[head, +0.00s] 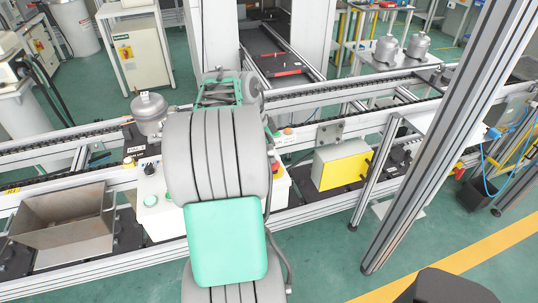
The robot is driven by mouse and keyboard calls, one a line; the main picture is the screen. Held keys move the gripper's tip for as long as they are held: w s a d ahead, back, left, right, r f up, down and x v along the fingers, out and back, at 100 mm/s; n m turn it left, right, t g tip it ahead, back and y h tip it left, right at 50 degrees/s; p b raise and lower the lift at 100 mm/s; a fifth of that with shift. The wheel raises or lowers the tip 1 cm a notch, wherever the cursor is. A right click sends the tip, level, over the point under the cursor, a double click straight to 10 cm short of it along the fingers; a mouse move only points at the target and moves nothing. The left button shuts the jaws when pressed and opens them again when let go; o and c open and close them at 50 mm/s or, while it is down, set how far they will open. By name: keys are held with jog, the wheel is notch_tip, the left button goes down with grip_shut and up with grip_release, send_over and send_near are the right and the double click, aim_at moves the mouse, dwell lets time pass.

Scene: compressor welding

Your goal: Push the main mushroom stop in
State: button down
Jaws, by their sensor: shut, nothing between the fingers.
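A white control box (159,220) stands at the front of the conveyor, its middle covered by my arm. A red part (275,169) with a yellow patch below it shows just right of my arm, on the box's right side. It may be the mushroom stop, but it is partly hidden and I cannot tell whether it is pressed in. My grey and teal arm reaches over the box. My gripper's fingers are hidden behind the arm, so I cannot see whether they touch anything.
A green button (151,201) and a black knob (149,168) are on the box's left part. A metal bin (60,218) stands at left and a yellow-faced box (343,167) at right. A grey post (440,140) rises further right. A compressor (149,112) sits on the conveyor.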

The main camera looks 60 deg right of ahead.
notch_tip(320, 180, down, 2)
jog(key=shift+f+b, duration=0.2)
jog(key=shift+b, duration=1.05)
jog(key=shift+s+a, duration=0.15)
jog(key=shift+a, duration=0.1)
jog(key=shift+f, duration=0.3)
jog(key=r+p, duration=0.1)
jog(key=r, duration=0.1)
jog(key=r+p, duration=0.1)
jog(key=r, duration=0.1)
jog(key=r+p, duration=0.1)
jog(key=r, duration=0.1)
jog(key=shift+w+d+r, duration=0.15)
jog(key=shift+w+r, duration=0.05)
jog(key=shift+w, duration=0.05)
jog(key=p+v, duration=0.1)
jog(key=v, duration=0.8)
jog(key=shift+p, duration=0.4)
jog(key=shift+w+r, duration=0.1)
